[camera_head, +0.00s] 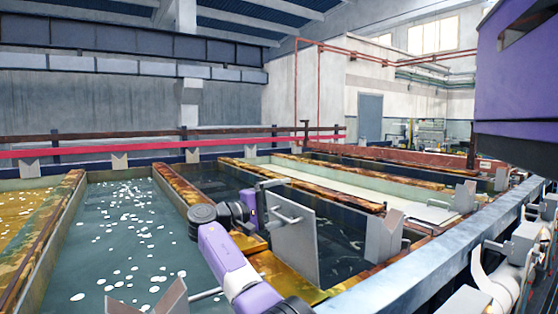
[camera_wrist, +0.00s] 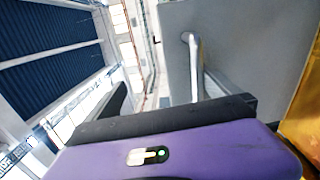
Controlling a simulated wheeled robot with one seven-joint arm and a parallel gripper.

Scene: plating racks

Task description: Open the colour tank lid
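A grey lid plate (camera_head: 305,245) with a bar handle (camera_head: 285,214) stands steeply upright over a dark tank in the middle of the head view. My gripper (camera_head: 267,198) is at the lid's left face, close to the handle. In the wrist view the lid (camera_wrist: 245,45) fills the upper right, and its pale handle (camera_wrist: 196,62) runs down behind the dark edge of my gripper (camera_wrist: 165,98). The fingertips are mostly hidden, so I cannot tell whether they are closed on the handle.
A tank with pale floating specks (camera_head: 130,240) lies left of my arm, and a yellow tank (camera_head: 20,215) lies at far left. A pale flat lid (camera_head: 430,213) lies to the right. A grey bracket (camera_head: 384,236) stands just right of the upright lid. A metal rail (camera_head: 400,275) crosses the front.

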